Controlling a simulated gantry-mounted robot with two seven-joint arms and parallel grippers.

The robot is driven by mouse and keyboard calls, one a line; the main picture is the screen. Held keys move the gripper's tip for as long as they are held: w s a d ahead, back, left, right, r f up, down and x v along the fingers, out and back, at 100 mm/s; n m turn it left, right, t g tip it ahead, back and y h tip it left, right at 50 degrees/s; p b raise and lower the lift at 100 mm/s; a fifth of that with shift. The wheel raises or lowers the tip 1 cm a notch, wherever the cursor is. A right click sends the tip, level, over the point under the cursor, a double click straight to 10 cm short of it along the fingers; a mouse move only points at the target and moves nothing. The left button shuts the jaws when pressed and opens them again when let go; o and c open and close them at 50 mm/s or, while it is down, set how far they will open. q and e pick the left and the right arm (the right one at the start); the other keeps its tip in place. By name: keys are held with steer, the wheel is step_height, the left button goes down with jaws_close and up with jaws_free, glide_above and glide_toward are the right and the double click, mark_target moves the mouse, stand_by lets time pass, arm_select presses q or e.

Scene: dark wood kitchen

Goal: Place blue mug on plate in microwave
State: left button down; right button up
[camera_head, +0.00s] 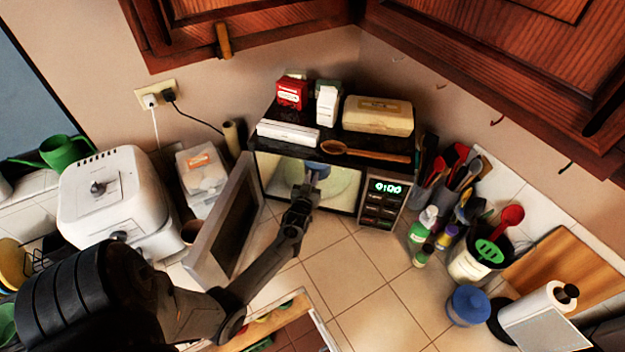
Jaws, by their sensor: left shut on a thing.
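The microwave (385,212) stands in the back corner of the counter with its door (228,228) swung open to the left. A pale round plate (343,188) lies inside it. My left arm reaches in from the lower left, and my left gripper (311,180) is at the microwave's opening. It is shut on the blue mug (317,166), which shows small just past the fingers, under the top edge of the opening. The gripper hides part of the mug and plate. I cannot tell whether the mug touches the plate. My right gripper is not in view.
Boxes (378,115) and a wooden spoon (366,152) lie on top of the microwave. A white air fryer (115,200) stands at left. Bottles (423,228), utensil holders and a blue jar (467,305) stand at right. The tiled counter (355,270) in front is clear.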

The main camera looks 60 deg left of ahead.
arm_select(q)
steer(key=c, duration=1.5)
jaws_free()
steer(key=shift+f, duration=0.2)
steer(key=o, duration=0.4)
steer(key=shift+r, duration=0.1)
